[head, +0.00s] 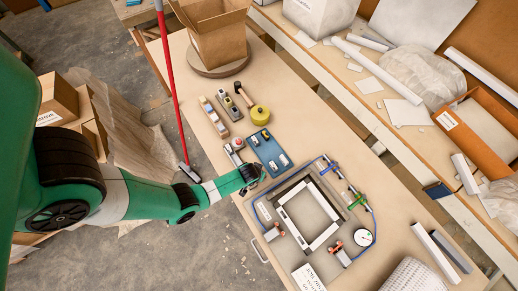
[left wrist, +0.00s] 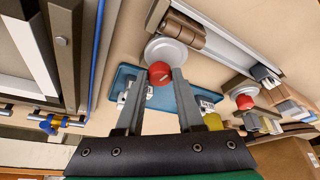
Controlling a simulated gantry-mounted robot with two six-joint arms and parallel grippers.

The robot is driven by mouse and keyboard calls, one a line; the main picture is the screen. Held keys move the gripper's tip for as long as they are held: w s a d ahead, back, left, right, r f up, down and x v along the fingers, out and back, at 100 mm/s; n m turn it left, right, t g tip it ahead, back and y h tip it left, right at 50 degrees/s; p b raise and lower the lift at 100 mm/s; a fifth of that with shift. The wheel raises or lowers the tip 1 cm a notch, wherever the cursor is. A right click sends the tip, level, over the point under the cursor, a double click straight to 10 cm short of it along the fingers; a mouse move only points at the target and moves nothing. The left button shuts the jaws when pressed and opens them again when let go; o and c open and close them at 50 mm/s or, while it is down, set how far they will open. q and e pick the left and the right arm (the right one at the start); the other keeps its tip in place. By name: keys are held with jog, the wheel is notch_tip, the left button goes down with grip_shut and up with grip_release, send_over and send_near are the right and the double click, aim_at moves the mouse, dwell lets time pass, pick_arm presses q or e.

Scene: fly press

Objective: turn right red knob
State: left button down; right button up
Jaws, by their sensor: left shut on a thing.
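In the left wrist view a red knob (left wrist: 160,72) on a round pale base (left wrist: 167,52) sits between the fingertips of my left gripper (left wrist: 164,78). The fingers are shut on it from both sides. A second red knob (left wrist: 245,102) on a similar pale base stands free to the right. In the head view my left gripper (head: 256,172) is low over the bench, beside the blue plate. One red knob (head: 237,143) shows above it there; the held knob is hidden behind the gripper. My right gripper is in neither view.
A blue plate (head: 268,150) with small metal parts lies close to the gripper. A frame fixture (head: 308,218) with clamps and a blue hose (head: 371,218) is to its right. A yellow pot (head: 260,115) and a cardboard box (head: 215,38) stand farther back. The bench middle right is clear.

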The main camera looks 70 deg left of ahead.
pick_arm(q)
jog(key=m, duration=0.2)
jog(key=shift+s+a+m+t+h+p, duration=0.1)
jog(key=shift+a+m+t+h+p, duration=0.05)
jog(key=shift+m+t+h+p, duration=0.2)
jog(key=shift+m+h, duration=0.35)
jog(key=shift+m, duration=0.5)
jog(key=m, duration=0.1)
jog(key=m+h, duration=0.1)
jog(key=m, duration=0.1)
jog(key=m+t+h+b, duration=0.1)
jog(key=m, duration=0.1)
jog(key=shift+a, duration=0.25)
jog(key=m+h, duration=0.1)
jog(key=m, duration=0.2)
jog(key=shift+a, duration=0.1)
jog(key=shift+a+m+g+h+p, duration=0.1)
jog(key=shift+m+g+h+p, duration=0.45)
jog(key=shift+m, duration=0.95)
jog(key=c, duration=0.5)
grip_release()
